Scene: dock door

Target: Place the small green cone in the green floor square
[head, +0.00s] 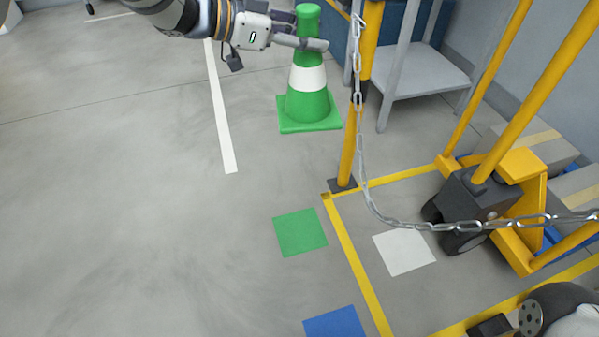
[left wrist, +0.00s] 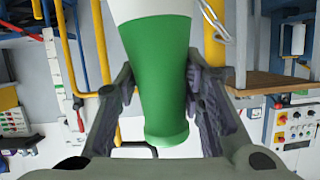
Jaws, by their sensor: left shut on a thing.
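The small green cone (head: 309,106) has a white band and a square green base. My left gripper (head: 311,38) is shut on the cone's upper part in the head view. The cone is upright; I cannot tell for sure whether its base is clear of the floor. In the left wrist view the cone's green top (left wrist: 160,75) sits between the two fingers (left wrist: 162,88). The green floor square (head: 300,232) lies bare on the floor, below the cone in the picture. My right gripper (head: 490,327) shows only in part at the lower right corner.
A yellow post (head: 349,150) with a hanging chain (head: 377,213) stands just right of the cone. A white square (head: 404,251) and a blue square (head: 335,323) lie near the green one. A yellow pallet jack (head: 515,190) stands at the right. The floor at left is clear.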

